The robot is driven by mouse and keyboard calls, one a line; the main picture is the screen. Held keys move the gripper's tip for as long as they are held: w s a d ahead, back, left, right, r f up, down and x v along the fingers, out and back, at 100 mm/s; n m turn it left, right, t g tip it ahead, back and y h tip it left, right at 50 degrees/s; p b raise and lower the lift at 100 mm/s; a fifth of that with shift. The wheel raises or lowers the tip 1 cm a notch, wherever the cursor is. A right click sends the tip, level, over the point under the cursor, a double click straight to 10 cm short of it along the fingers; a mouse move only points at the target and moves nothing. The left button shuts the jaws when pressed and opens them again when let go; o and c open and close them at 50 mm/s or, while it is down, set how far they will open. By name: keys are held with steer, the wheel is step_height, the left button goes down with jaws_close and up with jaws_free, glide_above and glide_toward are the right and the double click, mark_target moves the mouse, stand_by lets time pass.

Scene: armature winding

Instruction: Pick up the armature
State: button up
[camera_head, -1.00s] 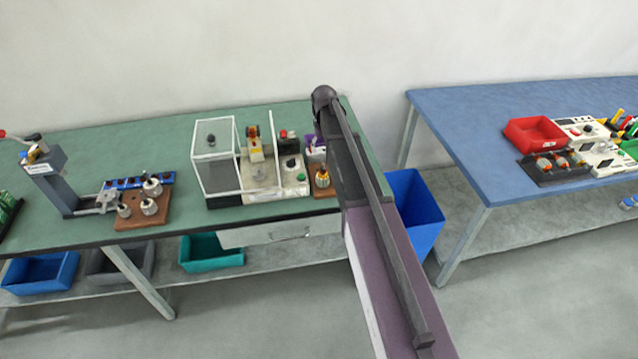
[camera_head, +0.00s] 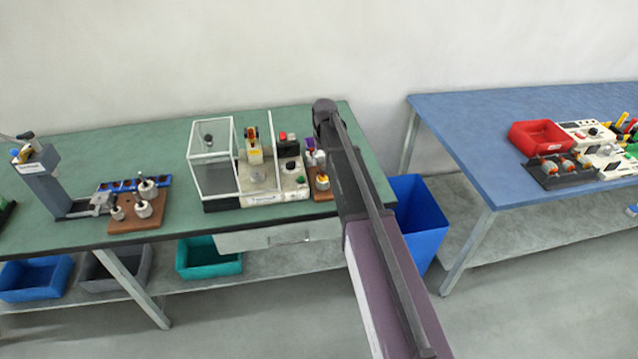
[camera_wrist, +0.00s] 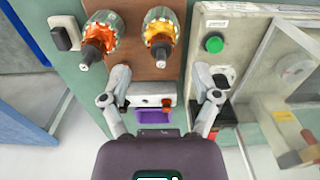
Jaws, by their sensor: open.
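In the wrist view two wound armatures stand on a brown wooden board (camera_wrist: 145,68): one with orange windings (camera_wrist: 100,38) at the left, one with yellow-orange windings (camera_wrist: 161,30) to its right. My gripper (camera_wrist: 163,82) is open and empty, its fingers spread below the armatures in the picture and apart from them. In the head view a wound armature (camera_head: 322,178) shows beside my arm, which hides part of the board there; my fingers are hidden. Several plain silver armatures (camera_head: 143,208) stand on another wooden block (camera_head: 135,224) at the left.
A winding machine (camera_head: 280,190) with a clear guard box (camera_head: 212,160) stands just left of my arm; its green button (camera_wrist: 214,44) shows close to my right finger. A purple-bin device (camera_wrist: 153,112) lies between the fingers. A blue bench (camera_head: 470,120) stands right.

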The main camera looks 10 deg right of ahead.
mark_target(323, 170)
steer(key=shift+f, duration=0.1)
steer(key=shift+w+f+b, duration=0.1)
steer(key=shift+f+b, duration=2.4)
steer(key=shift+b, duration=0.15)
jaws_close()
